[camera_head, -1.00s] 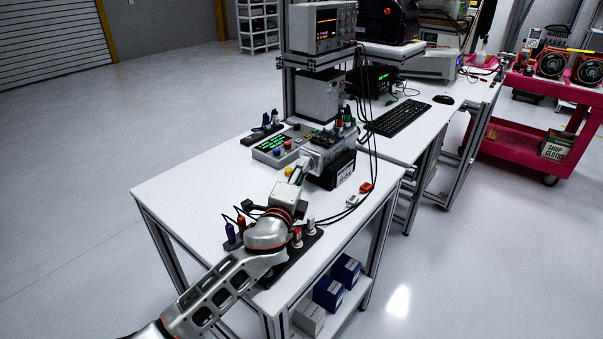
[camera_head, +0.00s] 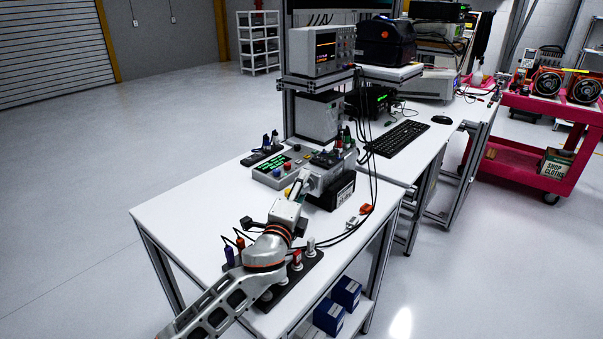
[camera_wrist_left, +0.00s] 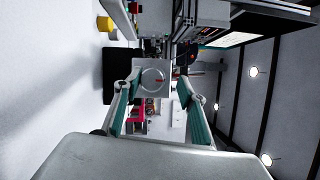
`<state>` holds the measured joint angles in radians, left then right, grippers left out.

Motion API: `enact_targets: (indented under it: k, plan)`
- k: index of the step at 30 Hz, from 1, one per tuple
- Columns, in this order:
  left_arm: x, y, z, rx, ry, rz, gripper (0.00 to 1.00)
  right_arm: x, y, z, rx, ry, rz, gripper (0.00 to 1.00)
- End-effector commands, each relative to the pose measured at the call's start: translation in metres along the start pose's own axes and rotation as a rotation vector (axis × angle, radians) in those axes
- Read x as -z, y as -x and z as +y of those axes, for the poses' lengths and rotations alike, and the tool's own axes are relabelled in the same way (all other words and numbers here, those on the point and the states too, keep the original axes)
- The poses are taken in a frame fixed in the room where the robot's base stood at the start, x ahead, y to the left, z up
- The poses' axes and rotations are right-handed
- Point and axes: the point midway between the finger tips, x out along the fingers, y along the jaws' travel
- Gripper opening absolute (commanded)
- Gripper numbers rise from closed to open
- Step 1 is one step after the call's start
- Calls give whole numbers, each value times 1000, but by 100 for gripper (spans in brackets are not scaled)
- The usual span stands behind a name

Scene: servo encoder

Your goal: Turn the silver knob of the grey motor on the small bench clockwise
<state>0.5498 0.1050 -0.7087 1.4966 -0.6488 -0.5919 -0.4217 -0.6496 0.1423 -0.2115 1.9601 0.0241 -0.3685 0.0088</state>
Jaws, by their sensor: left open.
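The grey motor (camera_head: 327,172) is mounted on a dark block (camera_head: 335,193) on the small white bench (camera_head: 175,212). Its silver knob (camera_wrist_left: 152,80) shows in the left wrist view as a round disc with a short red mark, in front of the grey motor face. In the head view my left gripper and arm hide the knob. My left gripper (camera_wrist_left: 160,85) is open, one finger to each side of the knob. The fingers appear apart from it; contact cannot be made out. It also shows in the head view (camera_head: 302,182) at the motor's front. My right gripper is out of view.
A control box with green displays (camera_head: 275,168) stands beside the motor. A dark strip with coloured plugs (camera_head: 305,262) lies under my left forearm. Black cables hang right of the motor, near an orange connector (camera_head: 366,209). The bench's left part is clear.

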Motion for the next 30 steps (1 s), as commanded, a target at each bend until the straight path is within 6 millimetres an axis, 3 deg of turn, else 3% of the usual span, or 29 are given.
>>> enact_targets:
  k: [6, 13, 30]
  plan:
    - [-6, -2, -44, 8, 0, 1, 40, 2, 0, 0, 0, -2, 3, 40]
    - [-11, -4, -77, 6, 0, 0, 40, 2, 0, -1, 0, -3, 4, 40]
    - [-13, -2, -88, 3, -2, 1, 40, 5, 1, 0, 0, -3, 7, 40]
